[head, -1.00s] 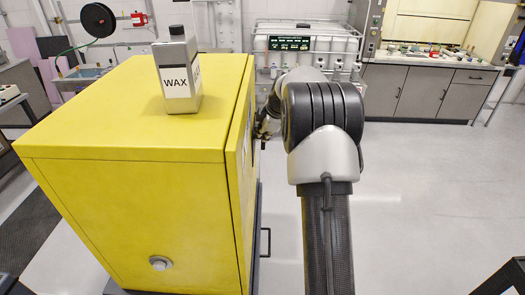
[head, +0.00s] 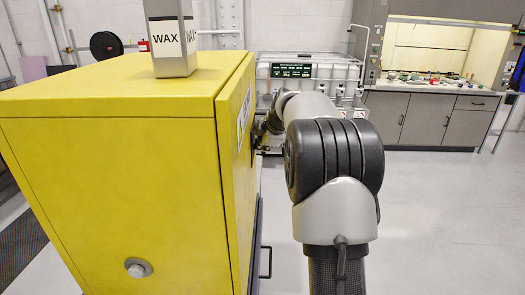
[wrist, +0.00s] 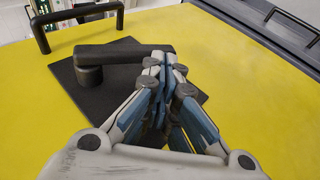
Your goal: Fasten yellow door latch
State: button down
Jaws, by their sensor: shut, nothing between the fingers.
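The yellow cabinet (head: 110,170) stands at the left in the head view, with its door (head: 236,150) on the right side, seen edge-on. In the wrist view the yellow door face (wrist: 255,105) fills most of the picture. The latch is a black lever (wrist: 125,54) on a dark square plate (wrist: 110,85), its round pivot at the left and its arm running right. My gripper (wrist: 165,62) is shut and empty, its fingertips at the lever's right end. I cannot tell whether they touch it. In the head view my gripper (head: 262,128) is partly hidden by my arm.
A black pull handle (wrist: 75,25) stands off the door beyond the latch. A white tank in a frame (head: 310,95) and grey counters (head: 430,118) are behind. The floor at the right is clear.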

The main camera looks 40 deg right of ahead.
jog(key=shift+w+d+f+b, duration=0.35)
jog(key=shift+w+f, duration=0.1)
jog(key=shift+f, duration=0.25)
jog(key=shift+w+d+f+b, duration=0.35)
jog(key=shift+w+f, duration=0.1)
jog(key=shift+f, duration=0.2)
jog(key=shift+w, duration=0.1)
